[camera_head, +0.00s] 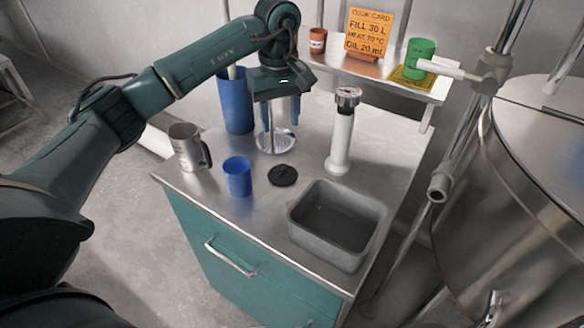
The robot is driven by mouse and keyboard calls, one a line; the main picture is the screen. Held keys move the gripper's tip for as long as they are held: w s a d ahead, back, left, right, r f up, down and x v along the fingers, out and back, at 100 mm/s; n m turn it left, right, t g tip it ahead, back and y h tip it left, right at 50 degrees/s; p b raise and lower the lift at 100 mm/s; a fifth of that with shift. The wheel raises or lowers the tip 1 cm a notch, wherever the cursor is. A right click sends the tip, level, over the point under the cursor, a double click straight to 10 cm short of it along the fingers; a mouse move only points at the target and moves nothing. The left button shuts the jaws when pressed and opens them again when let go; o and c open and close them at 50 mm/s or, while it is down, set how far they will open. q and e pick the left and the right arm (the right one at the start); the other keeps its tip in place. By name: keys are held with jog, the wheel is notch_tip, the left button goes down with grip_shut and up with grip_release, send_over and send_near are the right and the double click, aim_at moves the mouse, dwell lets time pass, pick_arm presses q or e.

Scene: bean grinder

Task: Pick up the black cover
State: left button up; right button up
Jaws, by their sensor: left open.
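The black cover (283,175) is a small dark disc with a raised knob. It lies flat on the steel counter (215,190), right of a blue cup (238,177). My left gripper (279,122) points down behind the cover, above and apart from it. Its fingers are spread, with a clear and metal cylinder (275,141) showing between or behind them; I cannot tell which. My right gripper is not in view.
A metal jug (187,147) stands at the counter's left and a tall blue container (235,102) behind. A white post (341,140) and a grey bin (337,222) stand right of the cover. A large steel tank (510,190) fills the right side.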

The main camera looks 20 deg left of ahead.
pick_arm(q)
send_over(283, 167)
jog(key=f, duration=0.6)
jog(key=shift+a+f, duration=0.25)
jog(key=shift+f, duration=0.15)
jog(key=shift+d+f+p, duration=0.15)
jog(key=shift+f+p, duration=0.1)
jog(key=shift+f, duration=1.25)
jog(key=shift+d+f+p, duration=0.1)
jog(key=shift+f+p, duration=0.1)
jog(key=shift+f, duration=1.25)
jog(key=shift+c, duration=0.5)
grip_shut()
